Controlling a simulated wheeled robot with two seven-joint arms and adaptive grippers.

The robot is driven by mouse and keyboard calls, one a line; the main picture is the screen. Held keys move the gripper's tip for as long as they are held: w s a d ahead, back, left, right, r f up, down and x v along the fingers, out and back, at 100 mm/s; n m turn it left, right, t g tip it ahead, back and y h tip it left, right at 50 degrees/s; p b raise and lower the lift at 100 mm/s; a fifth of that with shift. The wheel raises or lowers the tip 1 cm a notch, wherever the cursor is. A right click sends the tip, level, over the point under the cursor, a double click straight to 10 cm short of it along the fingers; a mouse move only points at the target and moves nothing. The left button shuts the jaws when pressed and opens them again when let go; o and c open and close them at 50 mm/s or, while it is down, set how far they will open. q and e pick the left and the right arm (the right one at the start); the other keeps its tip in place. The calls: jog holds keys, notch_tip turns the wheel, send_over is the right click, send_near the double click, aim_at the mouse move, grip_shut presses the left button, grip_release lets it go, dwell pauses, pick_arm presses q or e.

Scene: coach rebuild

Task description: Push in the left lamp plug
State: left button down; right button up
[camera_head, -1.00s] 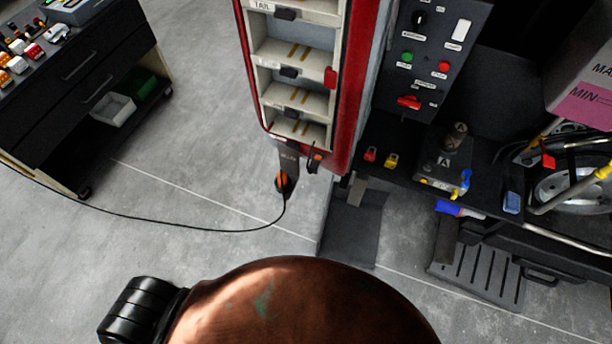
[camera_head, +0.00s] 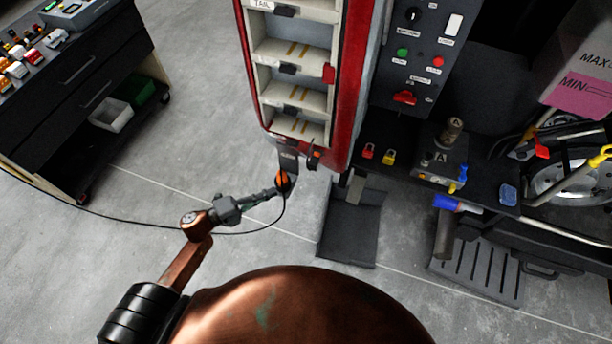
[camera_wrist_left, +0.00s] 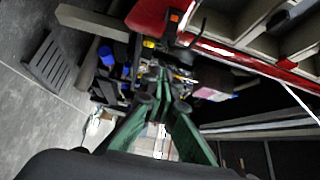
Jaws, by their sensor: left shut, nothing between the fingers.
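The orange lamp plug (camera_head: 283,182) with a black cable is at the lower end of a dark bracket (camera_head: 288,160) under the red-framed lamp cabinet (camera_head: 246,62). How deep it sits in its socket cannot be told. My left gripper (camera_head: 274,191) comes in from the lower left with its fingers shut and empty. Its tips are at the plug's left side and overlap it in the head view; contact is unclear. In the left wrist view the green fingers (camera_wrist_left: 161,90) point away from the camera, and the plug cannot be made out there. My right gripper is out of view.
The black cable (camera_head: 150,222) hangs from the plug and runs left, passing by my left wrist. A small black and orange fitting (camera_head: 314,157) is right of the plug. A dark shelf (camera_head: 400,182) with padlocks is farther right. Grey floor lies open at left.

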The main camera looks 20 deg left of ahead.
pick_arm(q)
jog(key=shift+s+d+r+m+g+h, duration=0.2)
jog(key=shift+d+r+m+g+h, duration=0.15)
jog(key=shift+d+r+m, duration=0.2)
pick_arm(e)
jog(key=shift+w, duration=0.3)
pick_arm(q)
send_near(314, 169)
jog(key=s+d+x, duration=0.1)
jog(key=x, duration=0.4)
jog(key=shift+w+b, duration=0.35)
jog(key=shift+w, duration=0.4)
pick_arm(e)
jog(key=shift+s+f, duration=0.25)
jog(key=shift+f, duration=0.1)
pick_arm(q)
jog(key=shift+a, duration=0.15)
